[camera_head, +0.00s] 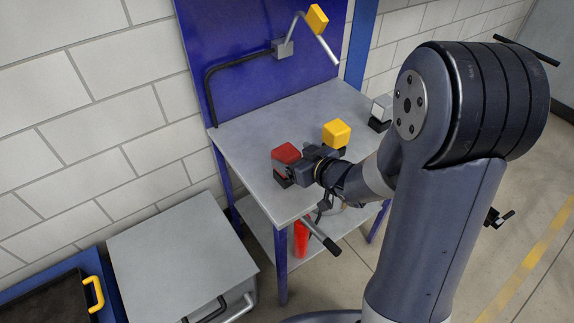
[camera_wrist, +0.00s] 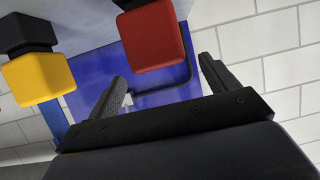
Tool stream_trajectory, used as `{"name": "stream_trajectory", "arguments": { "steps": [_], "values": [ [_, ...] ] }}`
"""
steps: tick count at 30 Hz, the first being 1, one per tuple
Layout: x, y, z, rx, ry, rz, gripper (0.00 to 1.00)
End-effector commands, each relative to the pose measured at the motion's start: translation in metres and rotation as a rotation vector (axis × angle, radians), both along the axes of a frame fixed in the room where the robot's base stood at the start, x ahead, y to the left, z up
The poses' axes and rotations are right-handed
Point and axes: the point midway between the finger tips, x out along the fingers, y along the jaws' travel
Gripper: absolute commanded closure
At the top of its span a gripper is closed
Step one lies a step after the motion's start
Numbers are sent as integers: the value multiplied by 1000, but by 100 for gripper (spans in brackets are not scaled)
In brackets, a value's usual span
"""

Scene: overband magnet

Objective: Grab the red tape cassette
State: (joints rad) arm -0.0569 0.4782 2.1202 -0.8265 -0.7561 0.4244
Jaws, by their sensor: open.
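The red tape cassette (camera_head: 286,152) is a rounded red block on a dark base, on the grey table top (camera_head: 245,132) near its left edge. My gripper (camera_head: 297,172) is level with its near right side, low over the table. In the wrist view the red cassette (camera_wrist: 153,37) is at top centre, its lower edge between and just beyond the tips of my open, empty gripper (camera_wrist: 163,68). A gap shows between each finger and the cassette. The head view partly hides the fingers behind the wrist.
A yellow block (camera_head: 337,133) stands on the table right of the red one; it also shows in the wrist view (camera_wrist: 38,78). A grey-white block (camera_head: 381,107) stands farther right. A blue back panel (camera_head: 235,50) and a bent black bar (camera_head: 235,66) rise behind. A grey cabinet (camera_head: 180,250) stands lower left.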

Motion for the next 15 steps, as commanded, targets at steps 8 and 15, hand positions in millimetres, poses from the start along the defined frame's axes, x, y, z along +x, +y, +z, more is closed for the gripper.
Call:
{"name": "stream_trajectory", "arguments": {
  "steps": [8,15],
  "values": [
    [16,13,-9,-1,2,2,18],
    [39,30,-21,0,1,2,18]
  ]
}}
